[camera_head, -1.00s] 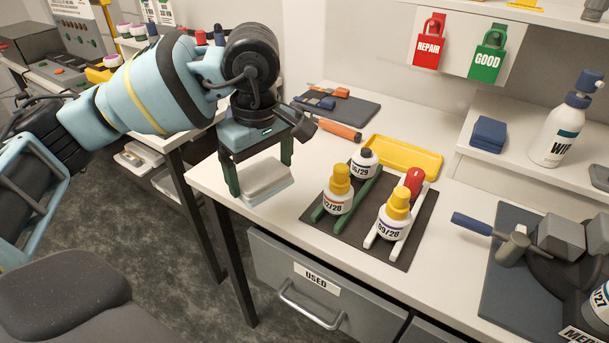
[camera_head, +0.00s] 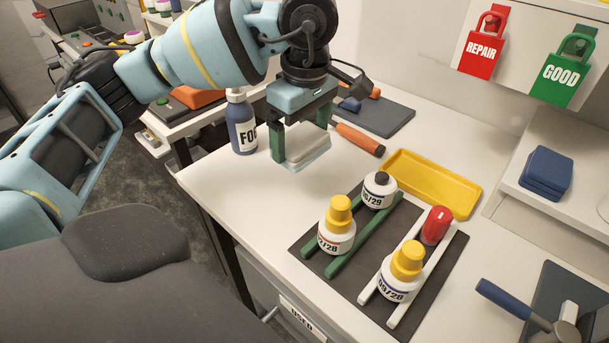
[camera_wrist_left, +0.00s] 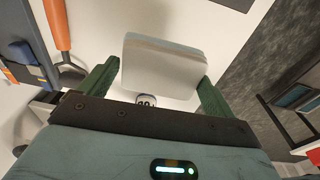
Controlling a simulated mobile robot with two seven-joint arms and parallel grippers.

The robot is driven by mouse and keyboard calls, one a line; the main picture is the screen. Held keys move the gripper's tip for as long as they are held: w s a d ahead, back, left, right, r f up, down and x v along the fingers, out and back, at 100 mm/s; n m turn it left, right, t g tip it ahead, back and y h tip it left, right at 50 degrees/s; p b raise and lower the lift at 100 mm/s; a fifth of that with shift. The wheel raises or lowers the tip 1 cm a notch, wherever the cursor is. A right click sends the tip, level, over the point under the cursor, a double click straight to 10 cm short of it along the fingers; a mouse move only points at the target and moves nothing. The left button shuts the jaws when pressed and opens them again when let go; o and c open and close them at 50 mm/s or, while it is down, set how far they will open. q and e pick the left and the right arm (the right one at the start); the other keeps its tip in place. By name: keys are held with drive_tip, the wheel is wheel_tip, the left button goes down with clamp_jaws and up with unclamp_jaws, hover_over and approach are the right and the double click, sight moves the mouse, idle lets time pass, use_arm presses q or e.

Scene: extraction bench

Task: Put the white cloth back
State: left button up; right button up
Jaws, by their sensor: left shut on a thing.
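The white cloth (camera_head: 308,150) is a folded, pale pad. My left gripper (camera_head: 302,143) is shut on it, with one green finger at each side, and holds it above the white bench top (camera_head: 245,190). In the left wrist view the cloth (camera_wrist_left: 165,65) sits between the two fingers of the gripper (camera_wrist_left: 160,78). The yellow tray (camera_head: 430,183) lies on the bench to the right of the cloth and is empty. My right gripper is in neither view.
A blue "FOG" bottle (camera_head: 242,125) stands close left of the gripper. A dark rack mat (camera_head: 330,262) holds several capped bottles. An orange-handled tool (camera_head: 360,138) lies behind the cloth. A folded blue cloth (camera_head: 546,172) is on the right shelf. The bench's left front is clear.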

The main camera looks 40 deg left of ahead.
sight(305, 139)
use_arm(q)
drive_tip(key=shift+w+f, duration=0.15)
drive_tip(key=shift+f, duration=4.2)
drive_tip(key=shift+f, duration=0.1)
drive_tip(key=o, duration=1)
drive_tip(key=r, duration=0.8)
drive_tip(key=d+r, duration=0.1)
drive_tip(key=r, duration=0.3)
drive_tip(key=shift+s+r, duration=0.1)
drive_tip(key=shift+s, duration=0.1)
